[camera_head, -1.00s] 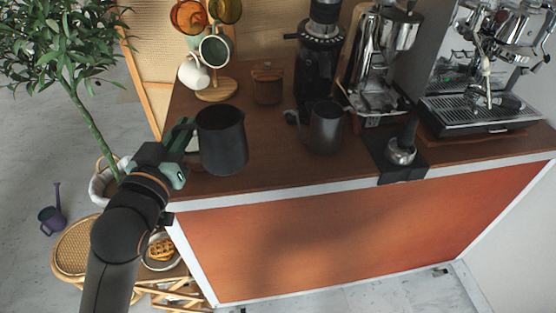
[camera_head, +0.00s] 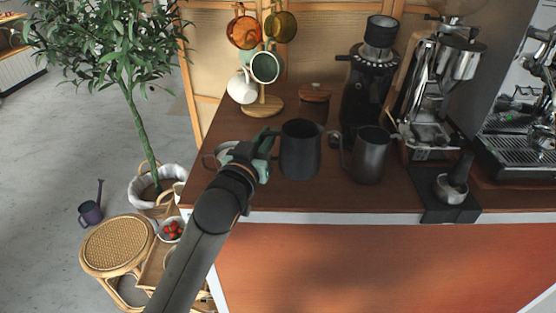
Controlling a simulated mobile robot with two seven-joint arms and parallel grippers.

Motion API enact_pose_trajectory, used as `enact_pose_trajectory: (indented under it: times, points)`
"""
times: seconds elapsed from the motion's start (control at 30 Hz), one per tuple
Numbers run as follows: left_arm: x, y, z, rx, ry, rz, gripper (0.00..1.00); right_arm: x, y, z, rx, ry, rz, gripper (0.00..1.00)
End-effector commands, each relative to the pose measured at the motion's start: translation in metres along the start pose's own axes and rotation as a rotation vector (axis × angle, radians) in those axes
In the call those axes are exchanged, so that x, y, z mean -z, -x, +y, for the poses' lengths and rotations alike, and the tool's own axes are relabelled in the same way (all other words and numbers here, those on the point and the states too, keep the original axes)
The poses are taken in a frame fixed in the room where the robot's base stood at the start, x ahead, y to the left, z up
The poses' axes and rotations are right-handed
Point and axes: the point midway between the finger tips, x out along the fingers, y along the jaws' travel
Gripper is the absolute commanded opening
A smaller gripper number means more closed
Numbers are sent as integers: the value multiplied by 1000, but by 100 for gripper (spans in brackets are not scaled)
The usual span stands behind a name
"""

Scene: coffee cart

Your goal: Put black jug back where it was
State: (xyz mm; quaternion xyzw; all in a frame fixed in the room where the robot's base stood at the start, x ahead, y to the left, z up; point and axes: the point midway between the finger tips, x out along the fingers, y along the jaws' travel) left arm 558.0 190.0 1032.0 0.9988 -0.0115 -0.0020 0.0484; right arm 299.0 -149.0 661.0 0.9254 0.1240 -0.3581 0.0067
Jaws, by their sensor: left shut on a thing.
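The black jug (camera_head: 300,152) is upright over the left part of the brown counter, close to its surface; I cannot tell whether its base touches. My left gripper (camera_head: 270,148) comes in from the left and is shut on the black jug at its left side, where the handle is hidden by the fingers. A second dark grey metal jug (camera_head: 371,158) stands to the right, a small gap away, with its handle pointing left. My right gripper is not in view.
A mug tree (camera_head: 262,107) and a lidded wooden jar (camera_head: 314,101) stand behind. A grinder (camera_head: 369,88), espresso machines and a tamper on a black mat (camera_head: 438,206) are on the right. A pale cup (camera_head: 222,152) is partly hidden behind my gripper. Bare counter lies in front.

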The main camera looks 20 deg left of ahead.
Motion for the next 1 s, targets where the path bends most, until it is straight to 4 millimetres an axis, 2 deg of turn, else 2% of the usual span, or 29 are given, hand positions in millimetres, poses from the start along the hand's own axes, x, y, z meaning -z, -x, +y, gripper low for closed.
enact_pose_trajectory:
  times: [0.03,0.2,0.43,0.6,1.0]
  points:
    - [-13,-8,1,0,1,-1,0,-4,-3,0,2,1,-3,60]
    - [-32,-24,4,0,1,3,0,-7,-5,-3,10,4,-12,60]
    - [-44,-34,7,-2,2,3,0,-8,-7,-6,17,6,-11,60]
    - [-70,-33,4,-1,-1,1,0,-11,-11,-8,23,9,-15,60]
    - [-76,-33,3,-1,2,3,0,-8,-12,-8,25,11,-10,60]
